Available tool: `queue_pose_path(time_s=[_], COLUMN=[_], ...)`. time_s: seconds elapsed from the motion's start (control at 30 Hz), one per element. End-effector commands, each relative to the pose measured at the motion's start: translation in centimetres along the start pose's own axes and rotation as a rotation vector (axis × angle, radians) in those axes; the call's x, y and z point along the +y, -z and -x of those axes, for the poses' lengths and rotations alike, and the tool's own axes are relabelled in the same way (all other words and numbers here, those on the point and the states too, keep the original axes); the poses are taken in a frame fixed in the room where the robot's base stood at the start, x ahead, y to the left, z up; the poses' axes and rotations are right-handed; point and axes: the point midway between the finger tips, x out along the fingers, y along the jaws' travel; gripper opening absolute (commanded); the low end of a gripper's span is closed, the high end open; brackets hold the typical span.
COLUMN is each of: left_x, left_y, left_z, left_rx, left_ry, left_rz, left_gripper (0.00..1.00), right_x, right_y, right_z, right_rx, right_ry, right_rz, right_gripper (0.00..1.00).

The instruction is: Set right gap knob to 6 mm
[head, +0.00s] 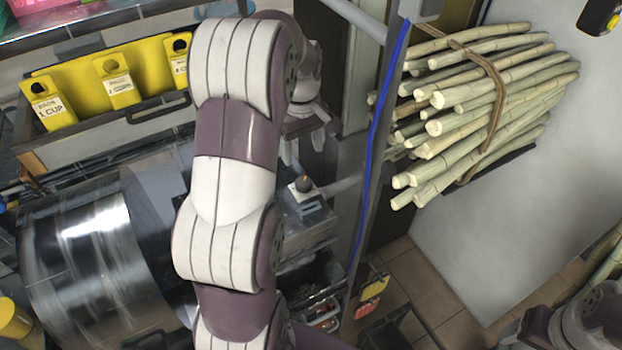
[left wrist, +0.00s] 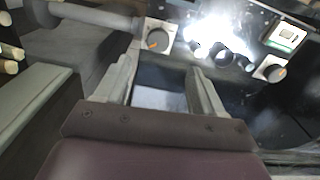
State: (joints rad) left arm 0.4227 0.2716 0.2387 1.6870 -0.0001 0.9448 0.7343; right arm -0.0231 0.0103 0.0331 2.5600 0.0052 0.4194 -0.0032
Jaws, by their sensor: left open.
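In the head view, a dark round knob (head: 303,184) with an orange mark sits on a pale square plate on the press. My left gripper (head: 303,152) is just above it in the picture, open, with nothing visible between its fingers. The left wrist view shows two dark knobs with orange pointers on pale plates. One knob (left wrist: 157,40) is just beyond the open left fingertips (left wrist: 165,62), apart from them. The other knob (left wrist: 273,72) is farther right. I cannot tell which is the right gap knob, and no scale is readable. My right gripper is out of view.
Tied sugarcane stalks (head: 480,110) lie on a grey surface at the right. A metal post with a blue cable (head: 375,150) stands right of my left gripper. A shiny drum (head: 90,240) and yellow measuring cups (head: 118,90) are at the left. A small display (left wrist: 287,36) shows near the knobs.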

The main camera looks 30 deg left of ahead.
Motion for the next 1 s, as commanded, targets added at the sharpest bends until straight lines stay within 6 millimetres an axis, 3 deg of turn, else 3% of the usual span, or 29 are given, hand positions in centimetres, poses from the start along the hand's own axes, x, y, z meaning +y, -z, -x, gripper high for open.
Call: queue_pose_path(time_s=[0.03,0.2,0.4,0.53,0.77,0.8,0.97,1.0], left_x=[0.0,-0.1,0.0,0.0,0.0,0.0,0.0,0.0], left_y=[-0.1,-0.1,-0.1,-0.1,-0.1,-0.1,0.0,0.0], left_z=[-1.6,-5.7,-9.5,-10.6,-10.9,-10.8,-10.8,-10.8], left_rx=[-0.003,-0.005,-0.003,-0.001,0.0,0.0,0.0,0.0], left_ry=[0.003,0.005,0.002,0.001,0.0,0.0,0.0,-0.001], left_rz=[-0.001,-0.003,-0.004,-0.004,-0.004,-0.004,-0.004,-0.004], left_gripper=[0.69,0.69,0.69,0.69,0.69,0.65,0.13,0.13], right_x=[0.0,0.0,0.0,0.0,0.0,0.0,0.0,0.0], right_y=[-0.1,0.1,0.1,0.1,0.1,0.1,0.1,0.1], right_z=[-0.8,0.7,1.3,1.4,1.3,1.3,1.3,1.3], right_rx=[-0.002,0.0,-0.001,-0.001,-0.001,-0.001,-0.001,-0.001], right_ry=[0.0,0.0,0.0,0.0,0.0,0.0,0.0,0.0], right_rz=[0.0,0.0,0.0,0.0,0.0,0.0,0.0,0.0], right_gripper=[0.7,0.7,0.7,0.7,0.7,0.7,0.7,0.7])
